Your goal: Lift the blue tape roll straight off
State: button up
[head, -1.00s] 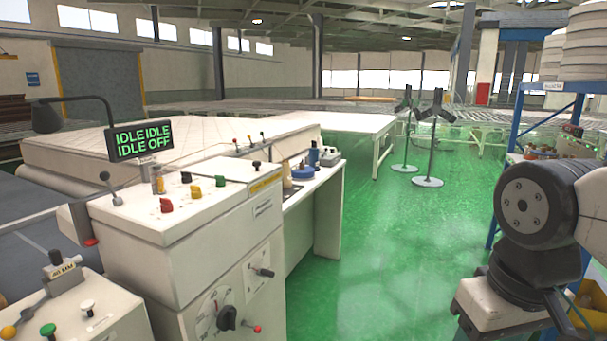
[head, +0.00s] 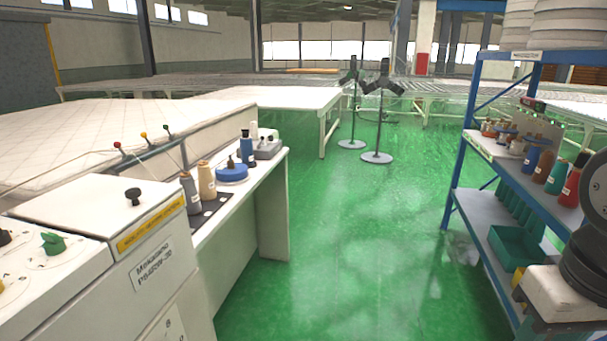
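The blue tape roll (head: 232,173) lies flat on the white side table behind the control cabinet. A small dark peg or knob stands up through its middle. Thread spools stand beside it: a tan one (head: 207,180) and a grey one (head: 191,194) on the near side, a blue one (head: 247,150) on the far side. My gripper is not in view; only part of my arm shows at the right edge.
The white control cabinet (head: 110,215) fills the left front. A blue shelf rack (head: 462,165) with bottles and a green bin (head: 515,248) stands at the right. Two stands (head: 377,157) are farther back. The green floor (head: 350,240) between is clear.

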aim_at(230, 172)
jog(key=z, duration=0.3)
jog(key=i, duration=1.95)
jog(key=u, duration=0.9)
jog(key=i, duration=1.7)
jog(key=u, duration=0.9)
